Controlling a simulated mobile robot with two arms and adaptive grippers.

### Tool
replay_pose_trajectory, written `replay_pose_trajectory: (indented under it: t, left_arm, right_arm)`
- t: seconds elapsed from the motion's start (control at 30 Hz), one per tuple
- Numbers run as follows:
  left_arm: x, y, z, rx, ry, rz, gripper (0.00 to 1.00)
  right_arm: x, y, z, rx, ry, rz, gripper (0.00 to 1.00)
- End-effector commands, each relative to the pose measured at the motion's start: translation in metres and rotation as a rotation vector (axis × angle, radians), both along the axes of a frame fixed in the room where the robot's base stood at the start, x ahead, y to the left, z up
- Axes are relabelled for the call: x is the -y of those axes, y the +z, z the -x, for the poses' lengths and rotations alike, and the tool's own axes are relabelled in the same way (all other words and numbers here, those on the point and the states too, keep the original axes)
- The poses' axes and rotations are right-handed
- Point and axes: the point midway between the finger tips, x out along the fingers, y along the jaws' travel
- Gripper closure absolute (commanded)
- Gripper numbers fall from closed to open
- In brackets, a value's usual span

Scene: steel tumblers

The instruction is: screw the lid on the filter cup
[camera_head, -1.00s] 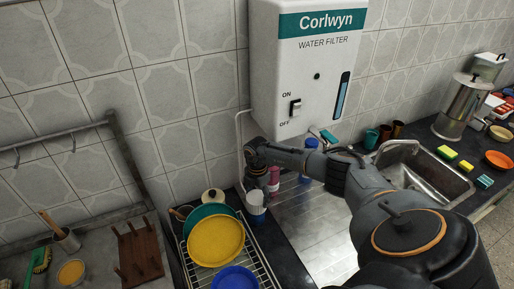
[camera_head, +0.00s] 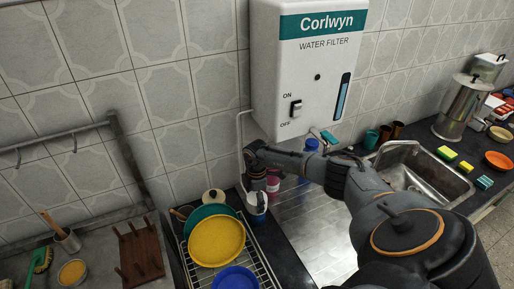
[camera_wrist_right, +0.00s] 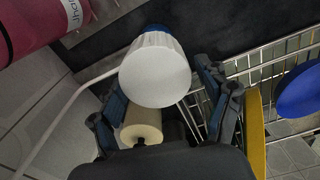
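A white ribbed lid (camera_wrist_right: 155,72) sits on a blue filter cup (camera_wrist_right: 158,30), which shows only as a narrow strip behind it in the wrist view. In the head view the white lid (camera_head: 254,203) is partly covered by my gripper, with the blue cup (camera_head: 258,218) below, beside the dish rack. My right gripper (camera_wrist_right: 165,95) is open, its fingers apart on either side of the lid's near part. Whether a finger touches the lid cannot be told. My left gripper is not in view.
A dish rack (camera_head: 265,262) with a yellow plate (camera_head: 216,241) stands left of the cup. A maroon bottle (camera_wrist_right: 28,25) stands close by. A white water filter unit (camera_head: 308,75) hangs above. The steel drainboard (camera_head: 315,225) on the right is largely clear.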

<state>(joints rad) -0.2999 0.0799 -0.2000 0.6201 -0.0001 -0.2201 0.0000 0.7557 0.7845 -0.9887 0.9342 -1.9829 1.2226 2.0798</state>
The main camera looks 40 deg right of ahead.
Motion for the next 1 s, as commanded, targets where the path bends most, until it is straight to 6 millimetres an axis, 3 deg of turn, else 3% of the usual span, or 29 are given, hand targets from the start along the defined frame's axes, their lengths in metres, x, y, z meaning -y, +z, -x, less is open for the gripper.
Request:
replay_pose_trajectory:
  t: [0.03,0.07,0.53,0.83,1.0]
  left_arm:
    - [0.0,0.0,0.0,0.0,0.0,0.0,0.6]
    - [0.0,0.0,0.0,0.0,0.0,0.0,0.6]
    - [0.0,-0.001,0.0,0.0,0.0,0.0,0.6]
    - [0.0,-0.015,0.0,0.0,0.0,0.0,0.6]
    - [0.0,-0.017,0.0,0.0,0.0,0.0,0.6]
  right_arm:
    - [-0.002,-0.001,0.001,-0.004,0.004,-0.002,0.09]
    - [-0.001,-0.001,0.001,-0.003,0.004,-0.001,0.03]
    - [0.003,0.001,-0.001,0.003,0.014,0.005,0.03]
    - [0.005,0.0,0.0,0.005,0.389,0.005,0.03]
    - [0.005,0.002,0.0,0.006,0.502,0.005,0.03]
